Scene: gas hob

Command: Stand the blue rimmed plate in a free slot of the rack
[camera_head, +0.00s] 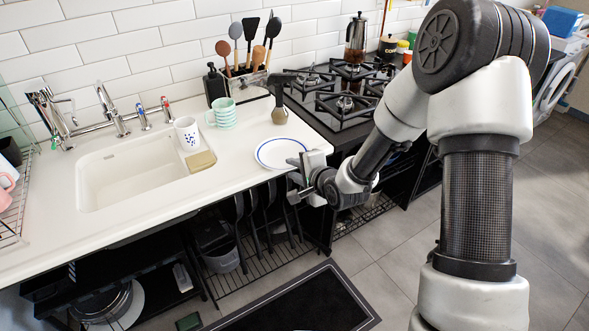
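The white plate with a blue rim (277,152) lies flat on the white counter near its front edge, right of the sink. My gripper (292,180) is at the plate's front right side, by the counter edge. Its fingers are small here and partly hidden, so I cannot tell whether they are open, shut or touching the plate. A wire rack (14,226) shows at the far left, cut off by the picture edge. Pink cups (6,182) are at it. Its slots cannot be made out clearly.
The sink (137,172) with taps lies between rack and plate. A patterned white cup (187,133), a sponge (200,161), a green striped mug (221,113) and a soap bottle (215,85) stand near it. The gas hob (340,95) is behind right.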

